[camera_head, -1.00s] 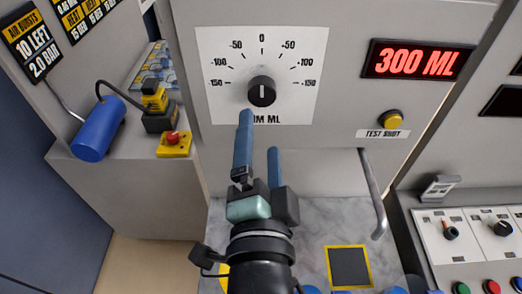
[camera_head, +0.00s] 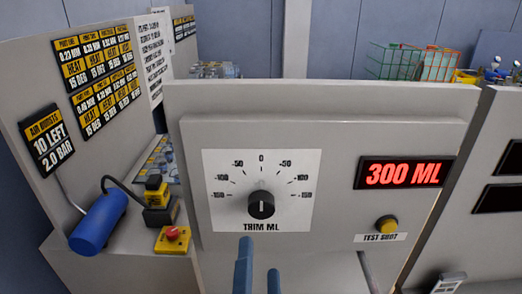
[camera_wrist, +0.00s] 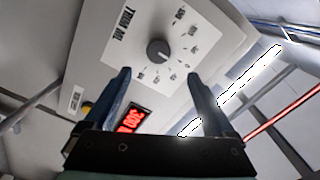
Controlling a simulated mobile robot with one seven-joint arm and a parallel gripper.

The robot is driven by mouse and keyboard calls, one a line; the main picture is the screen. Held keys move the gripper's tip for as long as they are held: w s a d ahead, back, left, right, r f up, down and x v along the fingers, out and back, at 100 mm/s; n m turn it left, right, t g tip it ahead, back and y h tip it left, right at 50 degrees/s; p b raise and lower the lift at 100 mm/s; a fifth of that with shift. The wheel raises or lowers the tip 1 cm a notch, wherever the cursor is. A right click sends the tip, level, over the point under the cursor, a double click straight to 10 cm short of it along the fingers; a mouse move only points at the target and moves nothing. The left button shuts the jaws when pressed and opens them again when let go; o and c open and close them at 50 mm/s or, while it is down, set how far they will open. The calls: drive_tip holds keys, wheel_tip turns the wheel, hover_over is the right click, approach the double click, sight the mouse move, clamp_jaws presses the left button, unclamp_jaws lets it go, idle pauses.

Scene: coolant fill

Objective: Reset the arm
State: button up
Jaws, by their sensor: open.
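My gripper (camera_head: 258,268) shows only its two blue fingers at the bottom of the head view, below the trim dial. The fingers stand apart with nothing between them. In the wrist view my gripper (camera_wrist: 160,85) is also open and empty, facing the panel. The black trim knob (camera_head: 261,204) sits on a white scale plate (camera_head: 225,215), its white mark pointing straight up to 0. The wrist view shows the knob (camera_wrist: 158,50) apart from both fingertips. The red display (camera_head: 404,172) reads 300 ML.
A yellow test shot button (camera_head: 386,223) is at the panel's lower right. A blue cylinder (camera_head: 98,222) and a red-topped yellow stop button (camera_head: 173,238) stand on the left ledge. Green and orange wire baskets (camera_head: 390,62) are at the back right. A metal spout (camera_head: 369,272) hangs below the panel.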

wheel_tip(320, 180, up, 35)
drive_tip(key=s+n+t+b, duration=0.1)
drive_tip(key=s+n+t, duration=0.1)
drive_tip(key=n+t, duration=0.7)
drive_tip(key=n, duration=0.3)
drive_tip(key=shift+s+d+f, duration=0.1)
